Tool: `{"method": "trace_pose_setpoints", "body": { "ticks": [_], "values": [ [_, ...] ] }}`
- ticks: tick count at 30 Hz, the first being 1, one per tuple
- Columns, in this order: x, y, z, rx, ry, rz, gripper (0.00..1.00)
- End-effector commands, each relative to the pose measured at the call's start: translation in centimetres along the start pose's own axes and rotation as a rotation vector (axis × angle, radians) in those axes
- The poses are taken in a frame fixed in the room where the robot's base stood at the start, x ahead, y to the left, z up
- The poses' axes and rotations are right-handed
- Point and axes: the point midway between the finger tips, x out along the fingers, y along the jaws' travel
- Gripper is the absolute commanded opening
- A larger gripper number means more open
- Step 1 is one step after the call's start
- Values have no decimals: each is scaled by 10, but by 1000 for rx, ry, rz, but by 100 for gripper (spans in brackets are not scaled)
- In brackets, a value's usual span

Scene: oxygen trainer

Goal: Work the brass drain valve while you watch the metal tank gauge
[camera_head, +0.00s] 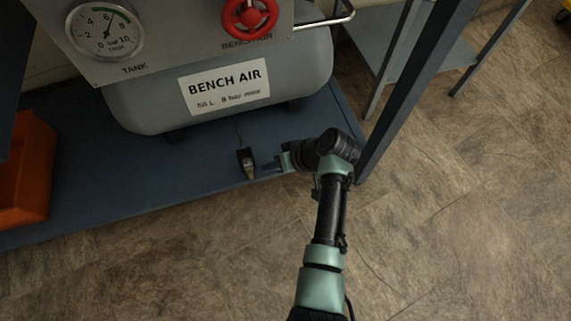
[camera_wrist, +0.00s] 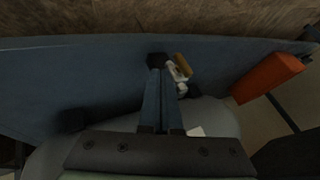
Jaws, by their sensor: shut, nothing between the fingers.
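The round white tank gauge (camera_head: 104,31) is on the grey panel at top left in the head view. Its needle points up, close to the 6. The drain valve (camera_head: 249,170) is a small dark and pale fitting low in front of the tank; its brass part (camera_wrist: 182,65) and silvery body (camera_wrist: 178,75) show in the wrist view. My gripper (camera_head: 268,166) is just right of the valve in the head view. Its fingers (camera_wrist: 161,74) are together and empty, beside the valve. I cannot tell whether they touch it.
The grey tank (camera_head: 145,110) labelled BENCH AIR stands over a blue shelf (camera_head: 100,190). A red handwheel (camera_head: 250,14) is on the panel above. A dark upright post (camera_head: 400,95) is right of my wrist. An orange bin (camera_head: 27,170) is at left.

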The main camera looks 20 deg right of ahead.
Motion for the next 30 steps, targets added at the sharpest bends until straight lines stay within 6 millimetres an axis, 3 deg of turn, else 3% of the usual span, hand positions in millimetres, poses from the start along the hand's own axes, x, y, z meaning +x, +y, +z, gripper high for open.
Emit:
{"method": "trace_pose_setpoints", "body": {
  "ticks": [7,20,30],
  "values": [
    [10,-19,1,0,-2,-1,0],
    [9,-22,0,0,-2,3,0],
    [8,-39,-3,-56,-37,133,0]
  ]
}}
